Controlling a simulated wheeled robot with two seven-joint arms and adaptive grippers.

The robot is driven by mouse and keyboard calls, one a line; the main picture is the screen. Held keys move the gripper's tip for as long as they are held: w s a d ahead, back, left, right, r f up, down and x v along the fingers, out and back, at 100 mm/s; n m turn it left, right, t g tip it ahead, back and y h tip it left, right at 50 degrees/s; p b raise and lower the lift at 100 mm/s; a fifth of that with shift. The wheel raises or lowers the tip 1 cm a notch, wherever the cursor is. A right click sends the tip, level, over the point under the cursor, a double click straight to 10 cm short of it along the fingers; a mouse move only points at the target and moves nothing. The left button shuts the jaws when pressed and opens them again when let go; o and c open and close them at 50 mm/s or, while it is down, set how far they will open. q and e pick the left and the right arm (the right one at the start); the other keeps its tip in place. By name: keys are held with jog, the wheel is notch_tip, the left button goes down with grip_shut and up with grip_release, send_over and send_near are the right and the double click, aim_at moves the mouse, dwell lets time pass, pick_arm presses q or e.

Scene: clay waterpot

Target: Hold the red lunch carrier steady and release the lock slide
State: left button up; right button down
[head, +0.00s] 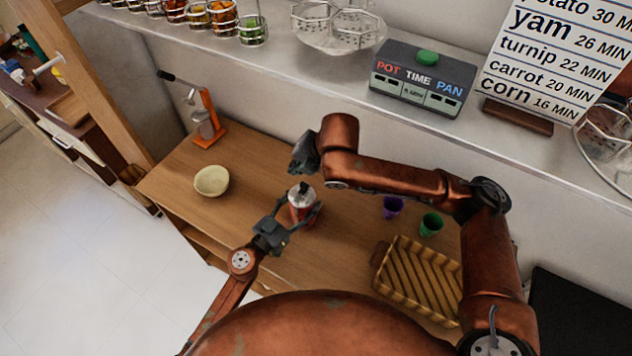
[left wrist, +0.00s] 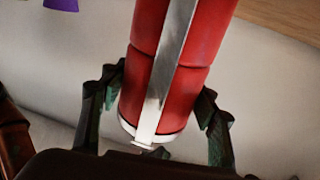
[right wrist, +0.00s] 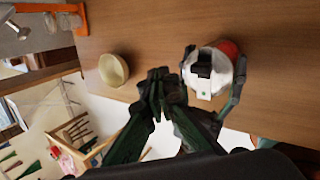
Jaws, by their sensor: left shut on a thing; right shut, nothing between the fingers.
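The red lunch carrier (head: 301,213) stands upright on the wooden table. My left gripper (head: 297,221) has its fingers around its body. In the left wrist view the carrier (left wrist: 190,85) is red and stacked, with a metal strap down its side, between the two fingers. In the right wrist view its pale lid (right wrist: 217,85) carries a dark piece (right wrist: 203,64) and a small green dot; I cannot tell which part is the lock slide. My right gripper (right wrist: 158,92) is shut and empty, beside the lid and apart from it; it also shows above the carrier in the head view (head: 294,168).
A cream bowl (head: 211,181) and an orange stand (head: 209,127) are to the left. Purple (head: 392,207) and green (head: 431,225) cups and a yellow ribbed tray (head: 420,272) are to the right. A shelf with a timer box (head: 422,84) runs behind.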

jog(key=w+d+f+m+t+y, duration=0.1)
jog(key=w+d+f+m+y, duration=0.2)
jog(key=m, duration=0.7)
jog(key=w+d+f+m+t+y, duration=0.1)
jog(key=w+f+m+t+y, duration=0.2)
jog(key=w+m, duration=0.5)
jog(key=s+d+m+g+y, duration=0.2)
jog(key=s+d+m+y, duration=0.4)
jog(key=s+d+m, duration=0.5)
jog(key=d+m, duration=0.2)
jog(key=m, duration=0.4)
jog(key=shift+d+f+y, duration=0.25)
jog(key=shift+f+y, duration=0.05)
jog(key=shift+s, duration=0.1)
